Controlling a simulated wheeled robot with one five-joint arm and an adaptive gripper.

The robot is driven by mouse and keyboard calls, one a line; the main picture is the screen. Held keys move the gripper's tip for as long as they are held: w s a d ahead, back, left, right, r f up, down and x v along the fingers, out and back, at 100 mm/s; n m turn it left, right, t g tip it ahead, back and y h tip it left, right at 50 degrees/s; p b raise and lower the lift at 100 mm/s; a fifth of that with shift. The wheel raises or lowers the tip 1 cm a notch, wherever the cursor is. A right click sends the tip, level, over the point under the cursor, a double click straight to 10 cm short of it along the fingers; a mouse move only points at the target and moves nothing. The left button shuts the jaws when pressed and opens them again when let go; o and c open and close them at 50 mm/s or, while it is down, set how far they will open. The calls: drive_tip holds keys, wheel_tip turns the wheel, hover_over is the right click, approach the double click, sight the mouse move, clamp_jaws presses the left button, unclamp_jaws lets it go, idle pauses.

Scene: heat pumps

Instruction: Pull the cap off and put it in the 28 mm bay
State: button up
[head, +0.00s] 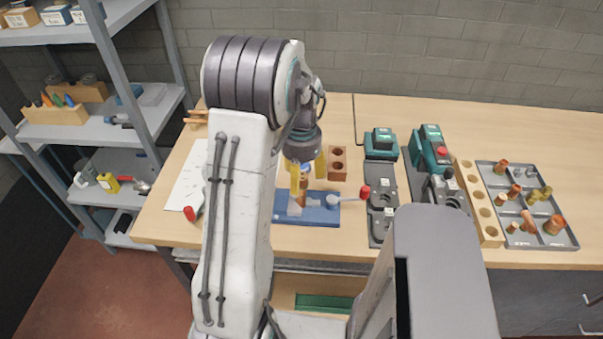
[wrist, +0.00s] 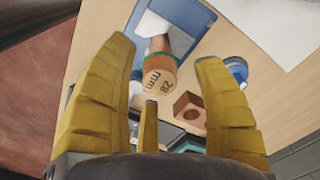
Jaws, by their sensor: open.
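The cap (wrist: 158,76) is a tan-orange disc marked "28 mm" with a green rim. In the wrist view it sits on the end of a copper-coloured piece at the blue fixture (wrist: 192,14). My gripper (wrist: 164,55) is open, with its yellow fingers on either side of the cap and no clear contact. In the head view my gripper (head: 307,172) points down over the blue fixture (head: 322,217) and partly hides the cap. A grey divided tray (head: 552,243) holds several copper and brass fittings at the right; I cannot read a bay label there.
A wooden block with holes (head: 337,150) stands just right of my gripper. A red-knobbed lever (head: 365,192) sticks out from the fixture. Green-and-black tools (head: 381,150) and a long holed wooden rack (head: 466,171) stand between the fixture and the tray.

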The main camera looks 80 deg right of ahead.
drive_tip(key=shift+o, duration=0.2)
clamp_jaws()
idle(0.7)
